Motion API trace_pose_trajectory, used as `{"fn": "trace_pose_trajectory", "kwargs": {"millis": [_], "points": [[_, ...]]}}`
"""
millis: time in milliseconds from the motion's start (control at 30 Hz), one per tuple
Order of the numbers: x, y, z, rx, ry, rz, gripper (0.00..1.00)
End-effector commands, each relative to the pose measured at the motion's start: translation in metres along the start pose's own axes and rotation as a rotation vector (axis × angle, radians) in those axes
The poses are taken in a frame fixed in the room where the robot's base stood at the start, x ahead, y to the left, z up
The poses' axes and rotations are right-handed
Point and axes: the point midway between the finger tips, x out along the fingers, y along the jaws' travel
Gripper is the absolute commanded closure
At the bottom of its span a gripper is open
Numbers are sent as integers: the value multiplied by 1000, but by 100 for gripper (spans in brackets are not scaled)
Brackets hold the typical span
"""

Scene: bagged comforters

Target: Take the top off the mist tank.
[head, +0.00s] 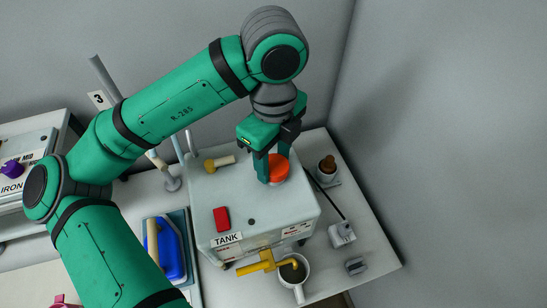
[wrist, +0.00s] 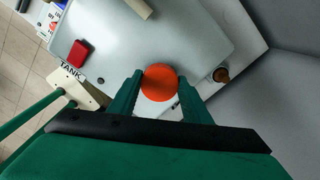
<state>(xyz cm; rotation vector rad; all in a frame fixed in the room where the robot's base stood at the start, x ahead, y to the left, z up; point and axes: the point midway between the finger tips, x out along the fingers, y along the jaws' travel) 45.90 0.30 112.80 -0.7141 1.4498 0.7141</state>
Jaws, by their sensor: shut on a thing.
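The mist tank (head: 215,199) is a pale grey box labelled TANK on its front, standing on the white table. Its top is a round orange cap (head: 279,168) on the tank's upper face, near the right side. My gripper (head: 269,176) reaches down from above with its fingers on both sides of the cap. In the wrist view, the orange cap (wrist: 159,82) sits between the two green fingers (wrist: 158,92), which are shut on it. The cap appears to be at the tank's surface; I cannot tell whether it is lifted at all.
A red block (head: 222,219) and a yellow-ended handle (head: 219,163) are on the tank's upper face. A blue iron (head: 168,250) is left of the tank. A brown-topped item (head: 327,168) stands at right.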

Motion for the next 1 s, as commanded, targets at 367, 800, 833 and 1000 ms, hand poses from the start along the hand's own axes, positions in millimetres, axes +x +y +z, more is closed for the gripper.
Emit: {"fn": "trace_pose_trajectory", "kwargs": {"millis": [367, 800, 833, 1000], "points": [[-9, 0, 0, -88, -1, -1, 81], [-32, 0, 0, -87, -1, -1, 81], [-34, 0, 0, -87, -1, -1, 81], [-42, 0, 0, -86, -1, 0, 81]]}}
